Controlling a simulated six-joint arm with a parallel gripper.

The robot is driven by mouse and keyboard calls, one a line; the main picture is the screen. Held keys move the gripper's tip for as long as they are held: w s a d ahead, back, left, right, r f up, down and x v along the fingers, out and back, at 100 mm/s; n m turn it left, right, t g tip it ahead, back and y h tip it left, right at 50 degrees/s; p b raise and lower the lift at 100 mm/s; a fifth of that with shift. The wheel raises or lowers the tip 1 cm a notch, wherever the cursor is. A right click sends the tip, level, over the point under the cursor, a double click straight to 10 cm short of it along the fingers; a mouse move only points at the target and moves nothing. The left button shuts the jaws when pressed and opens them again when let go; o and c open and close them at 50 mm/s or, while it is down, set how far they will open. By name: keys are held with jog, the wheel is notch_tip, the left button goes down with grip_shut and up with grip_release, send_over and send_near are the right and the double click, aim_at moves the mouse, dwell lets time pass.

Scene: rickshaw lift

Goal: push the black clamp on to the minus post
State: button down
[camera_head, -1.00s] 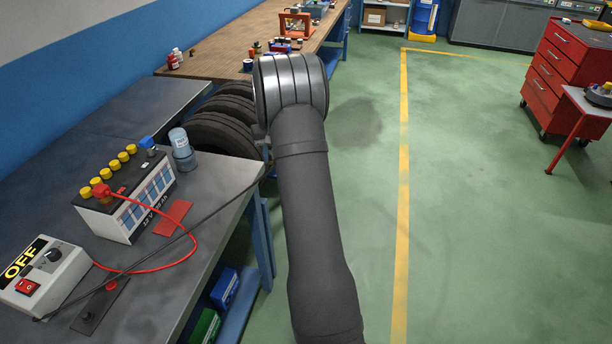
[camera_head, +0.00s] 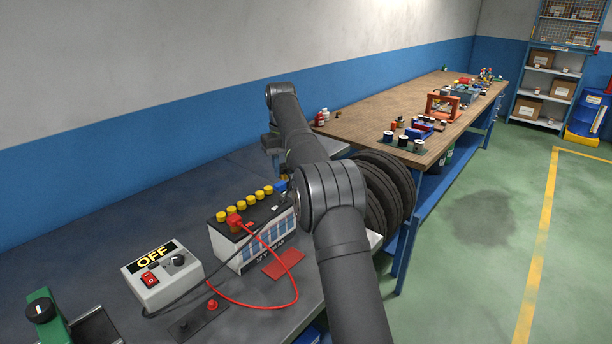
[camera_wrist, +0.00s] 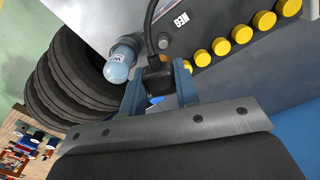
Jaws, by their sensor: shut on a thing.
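The black clamp (camera_wrist: 155,76) is between the two blue-grey fingers of my gripper (camera_wrist: 158,90) in the wrist view, and the gripper is shut on it. Its black cable (camera_wrist: 151,28) runs up past the NEG label (camera_wrist: 182,20) on the battery top. A small round grey piece beside the cable may be the minus post; I cannot tell whether the clamp touches it. In the head view the battery (camera_head: 258,240) stands on the bench, its far right corner and my gripper largely hidden by my arm. The red clamp (camera_head: 235,222) sits at the near left corner.
A grey box (camera_head: 162,278) marked OFF stands left of the battery. A red pad (camera_head: 283,263) lies before it. Yellow caps (camera_wrist: 241,34) line the battery.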

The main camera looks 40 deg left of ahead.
jog(key=shift+s+a+f, duration=0.1)
jog(key=shift+s+f, duration=0.05)
jog(key=shift+f, duration=2.1)
jog(key=shift+s+f, duration=0.1)
jog(key=shift+f, duration=1.45)
dwell(1.4)
jog(key=shift+r, duration=0.15)
jog(key=shift+r, duration=0.5)
jog(key=shift+r, duration=0.25)
jog(key=shift+r, duration=0.4)
jog(key=shift+r, duration=0.1)
jog(key=shift+f, duration=0.3)
dwell(1.1)
